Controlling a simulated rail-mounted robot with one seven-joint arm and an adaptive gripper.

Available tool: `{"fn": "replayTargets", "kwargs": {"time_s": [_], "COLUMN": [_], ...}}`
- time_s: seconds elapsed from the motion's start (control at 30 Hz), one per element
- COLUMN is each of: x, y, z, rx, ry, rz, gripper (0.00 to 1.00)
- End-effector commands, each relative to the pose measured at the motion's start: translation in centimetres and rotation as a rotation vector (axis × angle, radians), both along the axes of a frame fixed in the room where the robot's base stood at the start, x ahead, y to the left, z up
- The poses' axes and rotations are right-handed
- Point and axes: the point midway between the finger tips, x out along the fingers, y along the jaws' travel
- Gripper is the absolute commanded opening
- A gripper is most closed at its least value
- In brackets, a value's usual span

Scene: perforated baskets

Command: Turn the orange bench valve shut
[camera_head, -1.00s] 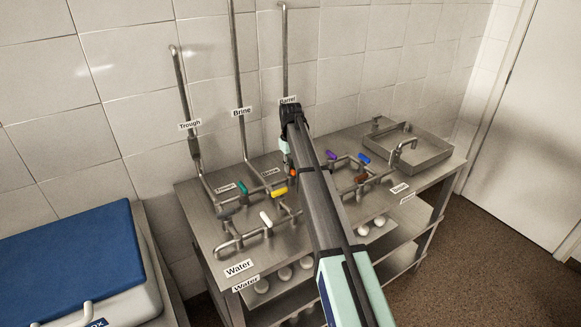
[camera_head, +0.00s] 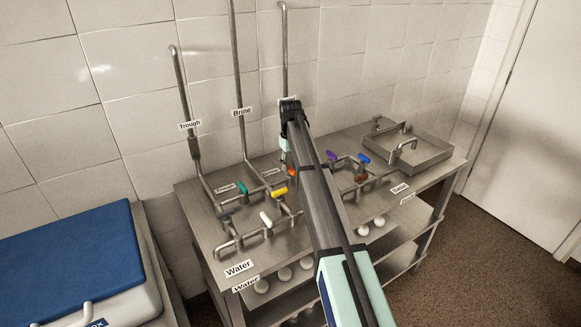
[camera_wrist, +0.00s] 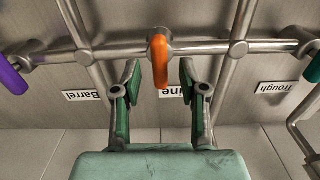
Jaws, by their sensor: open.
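The orange valve handle (camera_wrist: 159,62) shows in the wrist view on a horizontal steel pipe, its lever pointing down the picture toward my gripper. My gripper (camera_wrist: 160,75) is open, with one green-padded finger on each side of the lever and clear gaps to both. In the head view a small part of the orange handle (camera_head: 292,172) shows beside my arm.
A purple handle (camera_wrist: 12,77) is left and a green one (camera_wrist: 313,68) right in the wrist view. Yellow (camera_head: 279,191), white (camera_head: 266,219), blue (camera_head: 364,158) and brown (camera_head: 361,178) handles share the bench (camera_head: 215,262). A sink (camera_head: 437,163) sits right. Upright pipes stand behind.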

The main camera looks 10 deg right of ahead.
Motion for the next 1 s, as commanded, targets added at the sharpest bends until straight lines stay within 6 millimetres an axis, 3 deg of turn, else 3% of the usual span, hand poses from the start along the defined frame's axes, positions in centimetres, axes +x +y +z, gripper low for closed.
{"fn": "replayTargets", "kwargs": {"time_s": [0.5, 0.7, 1.0], "x": [0.1, 0.0, 0.0], "y": [0.0, 0.0, 0.0], "z": [9.1, 10.7, 10.9], "rx": [0.000, 0.000, 0.000], "ry": [-0.001, 0.000, 0.001], "rz": [-0.001, -0.001, -0.001], "gripper": [0.43, 0.43, 0.43]}}
